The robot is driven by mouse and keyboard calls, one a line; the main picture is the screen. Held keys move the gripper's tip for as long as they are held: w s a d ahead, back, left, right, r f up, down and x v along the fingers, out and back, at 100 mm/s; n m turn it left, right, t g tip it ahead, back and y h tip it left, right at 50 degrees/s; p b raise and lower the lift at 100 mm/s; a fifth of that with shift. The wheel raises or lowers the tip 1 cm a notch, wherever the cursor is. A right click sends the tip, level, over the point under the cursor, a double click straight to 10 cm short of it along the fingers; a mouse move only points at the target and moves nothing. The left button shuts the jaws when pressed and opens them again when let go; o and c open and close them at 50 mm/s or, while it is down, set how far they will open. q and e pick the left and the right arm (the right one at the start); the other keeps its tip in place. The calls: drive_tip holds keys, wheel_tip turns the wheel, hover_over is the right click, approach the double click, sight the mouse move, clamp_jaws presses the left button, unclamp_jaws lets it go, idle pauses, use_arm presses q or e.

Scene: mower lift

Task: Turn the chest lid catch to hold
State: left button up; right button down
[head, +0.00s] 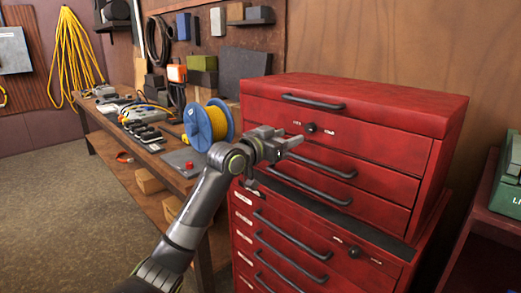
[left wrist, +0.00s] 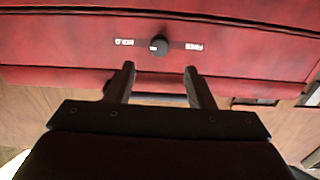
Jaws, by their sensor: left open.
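The red tool chest (head: 420,118) stands on the right in the head view. Its lid catch is a small round black knob (head: 311,128) on the upper front, between two small white labels too small to read. In the left wrist view the catch (left wrist: 159,49) shows a pale mark on its left side and a label on either side. My left gripper (head: 293,140) is open and empty, just in front of the chest and close to the catch. In the left wrist view its two fingers (left wrist: 159,72) are apart, with the catch centred beyond their tips, not between them. My right gripper is not in view.
A lower red cabinet (head: 290,268) with several handles and a second black knob (head: 354,251) is under the chest. A workbench (head: 115,140) with a yellow cable spool (head: 208,124) stands at left. A green box (head: 508,180) is at the right edge.

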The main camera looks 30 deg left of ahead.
use_arm(q)
drive_tip(key=b+v, duration=0.1)
drive_tip(key=v, duration=0.8)
drive_tip(key=shift+s, duration=0.25)
